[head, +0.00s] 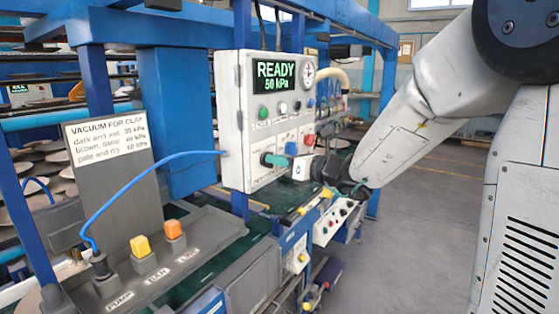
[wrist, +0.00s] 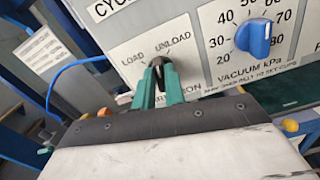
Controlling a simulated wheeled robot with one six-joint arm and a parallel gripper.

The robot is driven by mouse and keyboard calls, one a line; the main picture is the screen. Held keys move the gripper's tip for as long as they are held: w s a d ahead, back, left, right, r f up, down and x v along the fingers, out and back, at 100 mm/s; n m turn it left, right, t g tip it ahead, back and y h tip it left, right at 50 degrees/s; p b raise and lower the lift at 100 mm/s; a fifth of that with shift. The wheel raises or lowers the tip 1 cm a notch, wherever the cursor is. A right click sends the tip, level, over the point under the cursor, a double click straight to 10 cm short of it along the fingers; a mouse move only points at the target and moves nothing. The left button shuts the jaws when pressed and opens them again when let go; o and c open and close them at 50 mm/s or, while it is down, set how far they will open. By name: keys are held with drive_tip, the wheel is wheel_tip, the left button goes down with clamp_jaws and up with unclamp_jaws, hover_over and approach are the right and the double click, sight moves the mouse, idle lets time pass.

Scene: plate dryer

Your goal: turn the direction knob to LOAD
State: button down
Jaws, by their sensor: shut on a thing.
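The direction knob (wrist: 157,64) is small and dark, on the lower left of the white control panel (head: 233,122). In the wrist view LOAD is printed to its upper left and UNLOAD to its upper right. My gripper (wrist: 158,75) has green fingers, shut on the knob from both sides. The knob's top shows between the fingertips; its exact pointing is hard to tell. In the head view my gripper (head: 270,159) reaches the panel from the right, and its fingers hide the knob. Part of the direction label is covered by my gripper.
The blue vacuum knob (wrist: 254,38) is right of the direction knob. The display (head: 275,75) reads READY, 50 kPa. A blue hose (head: 140,163) runs left from the panel to a grey box with yellow and orange switches (head: 157,240). Blue frame posts stand around.

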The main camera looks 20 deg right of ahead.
drive_tip(key=n, duration=1.1)
drive_tip(key=shift+s+a+f, duration=0.1)
drive_tip(key=shift+s+a, duration=0.05)
idle(0.3)
drive_tip(key=c, duration=1.5)
unclamp_jaws()
drive_tip(key=shift+o, duration=0.2)
drive_tip(key=v, duration=0.7)
drive_tip(key=shift+s+d, duration=0.25)
drive_tip(key=shift+s, duration=0.05)
